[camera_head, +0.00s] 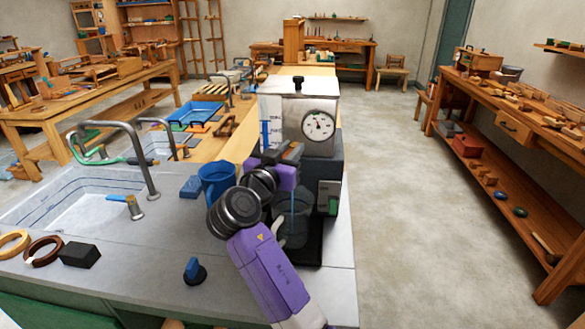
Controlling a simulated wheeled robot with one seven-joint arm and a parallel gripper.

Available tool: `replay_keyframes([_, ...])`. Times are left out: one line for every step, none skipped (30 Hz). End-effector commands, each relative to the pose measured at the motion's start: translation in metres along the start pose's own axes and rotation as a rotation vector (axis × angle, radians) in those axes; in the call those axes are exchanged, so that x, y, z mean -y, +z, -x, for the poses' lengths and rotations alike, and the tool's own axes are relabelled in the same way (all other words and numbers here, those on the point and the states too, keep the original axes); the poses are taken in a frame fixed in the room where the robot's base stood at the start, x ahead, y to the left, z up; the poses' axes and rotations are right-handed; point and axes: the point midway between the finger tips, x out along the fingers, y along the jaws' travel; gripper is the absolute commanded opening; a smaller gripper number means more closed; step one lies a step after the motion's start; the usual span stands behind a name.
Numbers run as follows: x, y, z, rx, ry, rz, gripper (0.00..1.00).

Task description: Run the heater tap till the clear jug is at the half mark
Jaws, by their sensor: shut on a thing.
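The heater (318,118) is a steel box with a round dial, on a dark stand at the counter's far end. A blue level strip (265,135) shows on its left side. My gripper (284,158) is at the heater's lower front, shut on the tap, which the gripper mostly hides. The clear jug (293,229) stands below on a dark base, partly behind my purple arm. A thin bluish line, apparently water, runs down from the tap area into the jug. The jug looks grey and see-through; its water level and half mark cannot be made out.
A blue mug (217,181) stands left of my wrist. A sink (80,200) with a curved faucet is at the left. A black block (79,255) and a blue-handled knob (193,270) are on the front counter. Open floor lies to the right.

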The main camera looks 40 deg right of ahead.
Motion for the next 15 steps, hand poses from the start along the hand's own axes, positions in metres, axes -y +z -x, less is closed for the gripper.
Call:
replay_keyframes([0.0031, 0.0090, 0.0008, -0.001, 0.032, -0.003, 0.00])
replay_keyframes([0.0035, 0.0085, 0.0009, -0.002, 0.053, -0.002, 0.00])
replay_keyframes([0.0039, 0.0087, 0.0007, -0.001, 0.082, -0.002, 0.00])
replay_keyframes([0.0040, 0.0085, 0.0006, -0.002, 0.104, -0.001, 0.00])
replay_keyframes([0.0046, 0.0081, 0.0004, -0.001, 0.124, -0.002, 0.00])
replay_keyframes([0.0048, 0.0079, 0.0005, -0.002, 0.153, -0.001, 0.00])
replay_keyframes([0.0053, 0.0081, 0.0005, -0.001, 0.174, -0.001, 0.00])
replay_keyframes([0.0055, 0.0072, 0.0005, -0.002, 0.195, -0.001, 0.00])
replay_keyframes([0.0056, 0.0074, 0.0003, -0.001, 0.223, -0.001, 0.00])
replay_keyframes([0.0058, 0.0071, 0.0002, -0.001, 0.243, 0.000, 0.00])
replay_keyframes([0.0057, 0.0067, 0.0000, -0.001, 0.264, -0.001, 0.00])
replay_keyframes([0.0057, 0.0067, -0.0001, 0.000, 0.290, 0.001, 0.00])
replay_keyframes([0.0059, 0.0059, -0.0002, -0.001, 0.308, 0.000, 0.00])
replay_keyframes([0.0056, 0.0059, -0.0002, -0.001, 0.327, 0.001, 0.00])
replay_keyframes([0.0059, 0.0055, -0.0003, 0.000, 0.350, 0.002, 0.00])
